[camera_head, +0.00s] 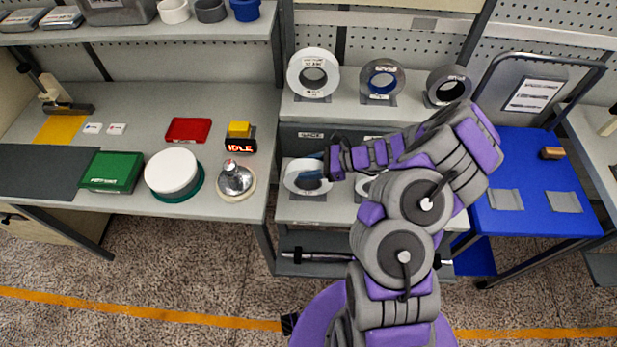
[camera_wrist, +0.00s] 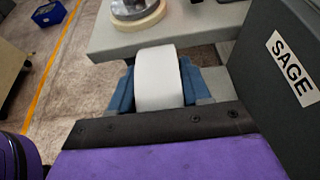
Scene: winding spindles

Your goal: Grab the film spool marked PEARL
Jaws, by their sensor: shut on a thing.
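A white spool (camera_head: 294,183) stands on the lower shelf of the middle rack, at its left end. My gripper (camera_head: 314,168) reaches it from the right, with its blue fingers at the spool's upper right. In the wrist view the white spool (camera_wrist: 158,75) sits between the two blue fingers of my gripper (camera_wrist: 157,88), one on each side, and they are shut on it. I see no marking on this spool that I can read as PEARL. A dark panel beside it reads SAGE (camera_wrist: 290,68).
On the upper shelf stand a white spool (camera_head: 300,72), a grey spool with a blue core (camera_head: 369,75) and a dark grey spool (camera_head: 437,76). Another spool (camera_head: 364,187) is partly hidden behind my arm. A bench (camera_head: 225,97) is left, a blue table (camera_head: 530,222) right.

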